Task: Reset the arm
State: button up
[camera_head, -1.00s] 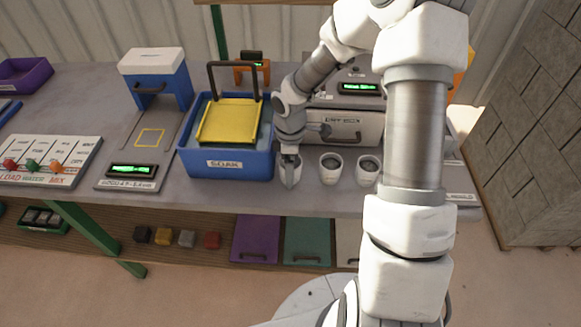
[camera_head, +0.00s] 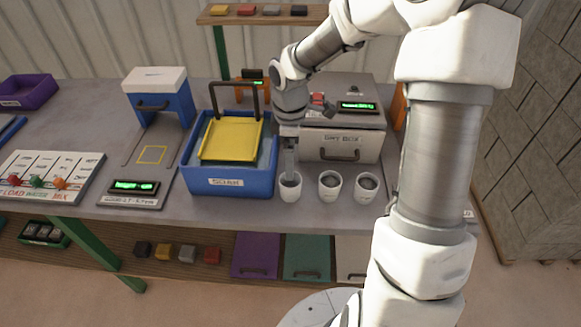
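My gripper (camera_head: 290,172) points straight down at the leftmost white cup (camera_head: 290,189), on the worktop right of the blue soak tub (camera_head: 229,182). Its narrow fingers end at or just behind the cup's mouth; I cannot tell whether they reach inside. The fingers show edge-on, so their gap is not visible. My arm is raised and bent, and it crosses the right half of the view. Two more white cups, the middle one (camera_head: 330,185) and the right one (camera_head: 366,187), stand in a row beside it with dark insides.
A grey dry box (camera_head: 340,145) stands behind the cups. A yellow tray with a dark handle (camera_head: 232,140) sits in the tub. Left are a blue-and-white press (camera_head: 158,92) and a lever panel (camera_head: 48,177). A wall shelf (camera_head: 262,17) holds several small blocks.

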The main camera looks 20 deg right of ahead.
jog(key=shift+r, duration=0.5)
jog(key=s+r+m+t, duration=0.5)
jog(key=s+r+m, duration=0.9)
jog(key=s+r, duration=0.4)
jog(key=shift+s+r+m+t, duration=0.3)
jog(key=shift+s, duration=0.95)
